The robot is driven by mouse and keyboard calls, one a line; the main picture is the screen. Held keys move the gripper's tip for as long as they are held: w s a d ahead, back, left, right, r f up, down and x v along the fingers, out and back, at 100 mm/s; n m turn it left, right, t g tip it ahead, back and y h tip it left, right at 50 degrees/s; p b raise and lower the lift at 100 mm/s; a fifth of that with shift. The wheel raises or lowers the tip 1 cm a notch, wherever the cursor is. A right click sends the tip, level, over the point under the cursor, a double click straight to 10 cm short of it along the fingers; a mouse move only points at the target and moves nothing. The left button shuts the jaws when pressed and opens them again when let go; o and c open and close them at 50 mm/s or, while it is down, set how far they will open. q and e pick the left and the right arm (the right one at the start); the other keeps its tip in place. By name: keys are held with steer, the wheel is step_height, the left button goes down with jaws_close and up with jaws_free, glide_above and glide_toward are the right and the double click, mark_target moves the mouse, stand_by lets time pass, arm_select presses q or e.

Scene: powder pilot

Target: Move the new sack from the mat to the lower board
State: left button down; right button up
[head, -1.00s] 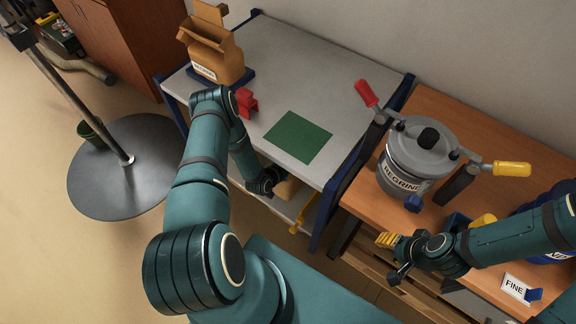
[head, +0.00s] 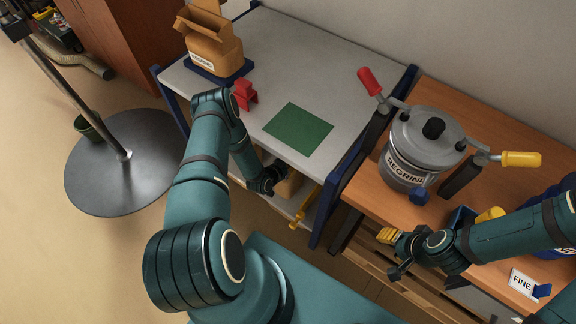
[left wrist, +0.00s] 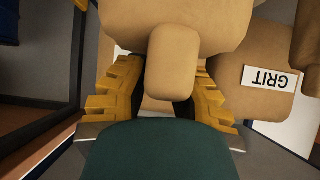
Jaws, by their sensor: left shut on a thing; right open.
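The green mat (head: 298,130) on the grey table top is bare. My left gripper (head: 280,178) is beside the table's front edge, below the top. It is shut on a tan sack (head: 289,184), mostly hidden in the head view. In the left wrist view its yellow fingers (left wrist: 165,95) lie either side of the sack's blunt tan tab (left wrist: 172,65). A tan sack labelled GRIT (left wrist: 268,82) shows beside the held one. The lower board (head: 238,179) shows partly under the table top; I cannot tell whether the held sack touches it. My right gripper (head: 393,256) is open and empty.
An open brown bag (head: 214,52) stands on a blue base at the table's back left, near a red object (head: 244,95). A grey pot labelled REGRIND (head: 420,145) stands on the wooden bench.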

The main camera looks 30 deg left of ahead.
arm_select(q)
steer(key=shift+f, duration=0.45)
steer(key=c, duration=0.9)
jaws_free()
steer(key=shift+o, duration=0.2)
steer(key=shift+f, duration=0.1)
steer(key=shift+s, duration=0.15)
steer(key=d+v, duration=0.1)
steer(key=v, duration=1)
steer(key=shift+s+a+r, duration=0.25)
steer(key=shift+a+r, duration=0.15)
steer(key=shift+a, duration=0.1)
